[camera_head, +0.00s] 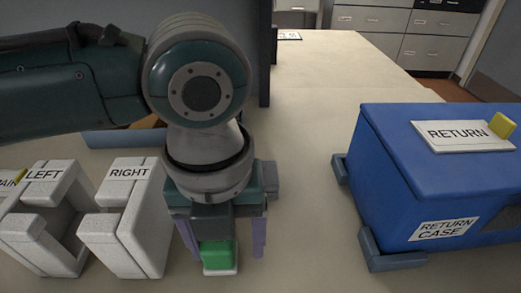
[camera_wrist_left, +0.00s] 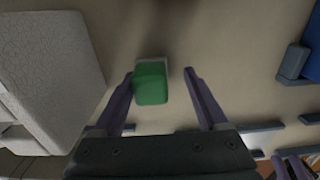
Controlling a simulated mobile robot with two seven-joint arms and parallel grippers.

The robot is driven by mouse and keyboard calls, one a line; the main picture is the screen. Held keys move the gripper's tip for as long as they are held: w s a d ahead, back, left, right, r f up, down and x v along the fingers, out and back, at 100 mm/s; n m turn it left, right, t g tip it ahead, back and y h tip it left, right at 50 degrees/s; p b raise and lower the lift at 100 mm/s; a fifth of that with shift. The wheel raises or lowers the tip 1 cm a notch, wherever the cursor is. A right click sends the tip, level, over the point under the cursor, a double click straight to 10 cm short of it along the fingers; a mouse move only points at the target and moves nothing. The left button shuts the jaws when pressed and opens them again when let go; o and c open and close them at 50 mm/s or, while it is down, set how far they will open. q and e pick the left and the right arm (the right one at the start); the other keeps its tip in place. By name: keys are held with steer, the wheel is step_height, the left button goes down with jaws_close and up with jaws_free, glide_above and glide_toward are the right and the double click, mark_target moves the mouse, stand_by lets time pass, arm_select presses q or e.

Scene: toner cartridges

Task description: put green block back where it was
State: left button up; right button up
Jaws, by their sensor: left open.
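The green block (camera_head: 217,254) sits on a small pale pad (camera_head: 221,271) on the table. My left gripper (camera_head: 222,245) points down over it, open, with one purple finger on each side of the block.
White holders labelled LEFT (camera_head: 40,178) and RIGHT (camera_head: 129,175) stand left of my gripper. A blue return case (camera_head: 385,160) stands at right, with a RETURN card (camera_head: 455,136) and yellow block (camera_head: 502,125) on top. The table strip between is clear.

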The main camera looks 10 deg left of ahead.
arm_select(q)
step_height(320, 180, up, 12)
steer(key=p, duration=0.3)
arm_select(e)
step_height(320, 180, up, 2)
steer(key=shift+a+r, duration=0.1)
steer(key=shift+r, duration=0.15)
arm_select(q)
steer(key=s+d+f+n+h, duration=0.2)
steer(key=s+d+n+h, duration=0.15)
steer(key=d+n, duration=0.3)
steer(key=s+a+f+n+t+y, duration=0.1)
steer(key=s+a+n, duration=0.2)
steer(key=a+n, duration=0.2)
steer(key=s+a+f+n+t+y, duration=0.1)
steer(key=a+n, duration=0.4)
steer(key=n, duration=0.6)
steer(key=s+a+f+n+t+y, duration=0.1)
steer(key=s+a+f+n, duration=0.1)
steer(key=s+a+n, duration=0.3)
steer(key=shift+a+f+n+t, duration=0.15)
steer(key=shift+a+f+n, duration=0.1)
steer(key=shift+n, duration=0.65)
steer(key=shift+a+f+n+t, duration=0.15)
steer(key=shift+a+n, duration=0.05)
steer(key=shift+n, duration=0.65)
steer(key=shift+w, duration=0.1)
